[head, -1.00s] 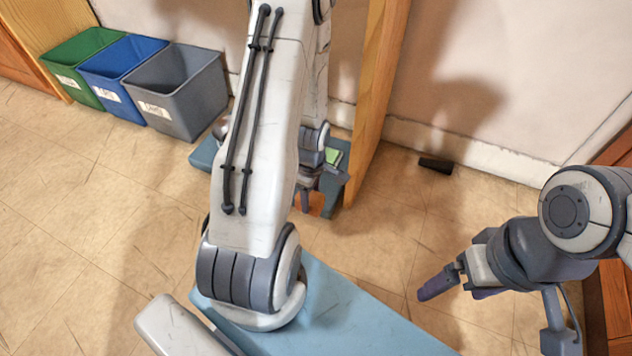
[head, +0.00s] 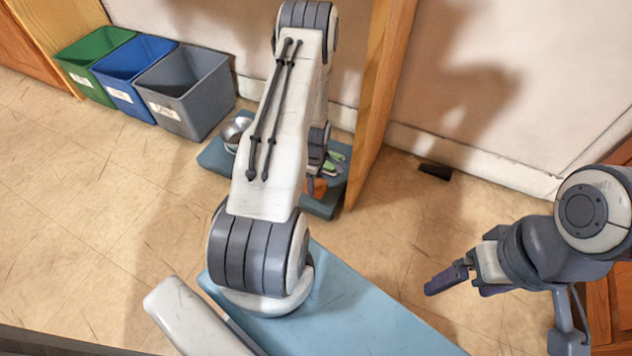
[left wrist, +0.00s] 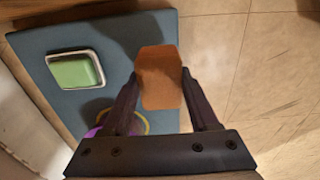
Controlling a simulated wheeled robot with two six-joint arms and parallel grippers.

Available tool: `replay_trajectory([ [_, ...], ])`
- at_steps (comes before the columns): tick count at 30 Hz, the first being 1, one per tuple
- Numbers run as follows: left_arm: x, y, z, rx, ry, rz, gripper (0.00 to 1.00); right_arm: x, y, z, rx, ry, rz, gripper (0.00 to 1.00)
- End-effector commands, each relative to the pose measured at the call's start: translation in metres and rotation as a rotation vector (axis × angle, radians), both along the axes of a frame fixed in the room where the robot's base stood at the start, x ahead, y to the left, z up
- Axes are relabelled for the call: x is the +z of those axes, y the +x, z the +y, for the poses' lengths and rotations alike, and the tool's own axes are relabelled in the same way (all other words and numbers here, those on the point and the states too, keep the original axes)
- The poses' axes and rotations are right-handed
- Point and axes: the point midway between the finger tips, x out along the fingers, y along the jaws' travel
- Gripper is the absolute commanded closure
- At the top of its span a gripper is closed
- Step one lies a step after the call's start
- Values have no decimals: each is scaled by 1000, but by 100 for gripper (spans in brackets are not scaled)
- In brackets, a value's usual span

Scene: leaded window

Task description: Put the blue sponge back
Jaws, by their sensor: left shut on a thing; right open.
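No blue sponge shows in either view. My left gripper (left wrist: 160,78) is shut on an orange-brown block (left wrist: 160,88), which sits between its two fingers. In the head view the block (head: 319,187) shows as a small orange patch, and my left arm hides most of that gripper. A green sponge-like block (left wrist: 75,70) lies in a small white-rimmed dish on a blue-grey board (left wrist: 110,32), to the left of the held block. My right gripper (head: 450,284) is open and empty over the floor at the right.
A metal bowl (head: 236,131) stands on the board's left part. Green (head: 92,70), blue (head: 130,75) and grey (head: 187,95) bins stand by the wall. A wooden post (head: 376,100) rises beside the board. A yellow-and-purple round thing (left wrist: 140,122) is partly hidden by my left finger.

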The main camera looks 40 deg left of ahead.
Motion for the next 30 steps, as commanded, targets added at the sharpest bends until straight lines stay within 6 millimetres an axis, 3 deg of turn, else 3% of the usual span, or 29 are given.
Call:
replay_trajectory([
  [1,-13,7,5,0,0,-1,84,-13,0,0,0,-1,1,9],
  [6,-18,18,11,-3,0,2,84,-19,0,0,0,-1,2,9],
  [10,-27,19,12,-4,-2,4,84,-27,0,0,0,-1,1,9],
  [16,-56,18,11,-4,-2,4,84,-51,0,0,0,-1,1,9],
  [17,-58,19,11,-4,-2,3,84,-52,0,0,0,-1,1,9],
  [18,-59,19,12,-4,-2,3,91,-53,0,0,0,-1,1,9],
  [23,-57,19,12,-4,0,2,92,-50,0,0,0,-1,1,9],
  [24,-57,19,12,-4,0,2,36,-50,0,0,0,-1,1,9],
  [26,-57,19,11,-4,-1,2,13,-50,0,0,0,-1,1,9],
  [30,-57,19,12,-4,-2,3,9,-50,0,0,0,-1,1,9],
])
